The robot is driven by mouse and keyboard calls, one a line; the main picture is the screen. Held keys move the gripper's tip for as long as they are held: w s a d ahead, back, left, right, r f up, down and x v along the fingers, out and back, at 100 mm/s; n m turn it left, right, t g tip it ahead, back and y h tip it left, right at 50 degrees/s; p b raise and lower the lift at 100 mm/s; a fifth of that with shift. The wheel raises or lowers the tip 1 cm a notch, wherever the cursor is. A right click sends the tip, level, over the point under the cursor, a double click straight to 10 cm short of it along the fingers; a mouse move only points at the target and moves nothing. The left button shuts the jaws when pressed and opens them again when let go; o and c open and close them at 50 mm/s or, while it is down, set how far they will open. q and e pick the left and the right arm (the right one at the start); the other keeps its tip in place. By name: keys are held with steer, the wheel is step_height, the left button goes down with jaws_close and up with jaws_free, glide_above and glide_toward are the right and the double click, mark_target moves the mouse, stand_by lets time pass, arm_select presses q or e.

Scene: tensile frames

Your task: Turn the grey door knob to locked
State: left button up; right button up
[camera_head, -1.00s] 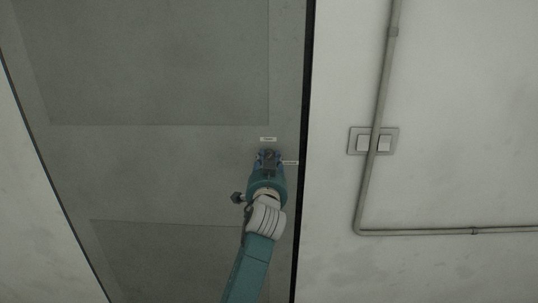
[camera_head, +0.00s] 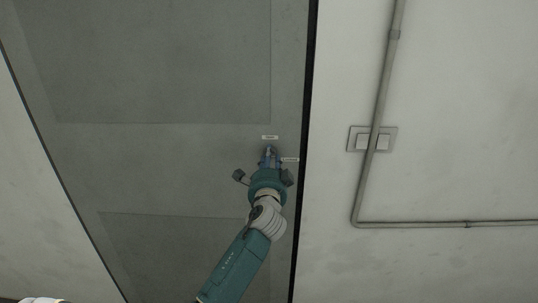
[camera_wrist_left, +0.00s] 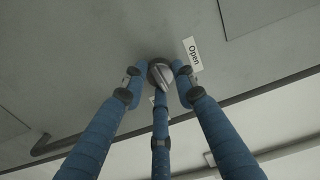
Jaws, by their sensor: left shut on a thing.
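The grey door knob (camera_wrist_left: 161,73) is a small round one with a raised ridge, set on the grey door (camera_head: 170,165). In the wrist view, my left gripper (camera_wrist_left: 158,78) has its three blue fingers around the knob, shut on it. In the head view, my left gripper (camera_head: 269,158) reaches up to the door near its right edge and mostly hides the knob. A white label reading "Open" (camera_wrist_left: 192,54) is beside the knob. A second label (camera_head: 290,159) sits right of the fingers, its text too small to read. My right gripper is not in view.
A black gap (camera_head: 307,120) runs along the door's right edge. On the pale wall to the right are a double switch plate (camera_head: 352,139) and a grey conduit (camera_head: 382,85). The door around the gripper is mostly flat and clear.

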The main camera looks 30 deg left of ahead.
arm_select(q)
steer(key=shift+w+d+r+m, duration=0.1)
steer(key=shift+r+m, duration=0.3)
steer(key=shift+m, duration=0.3)
steer(key=o, duration=1.1)
steer(key=shift+f, duration=0.1)
steer(key=shift+o, duration=0.2)
steer(key=v, duration=1.2)
steer(key=shift+f, duration=0.2)
steer(key=shift+w, duration=0.1)
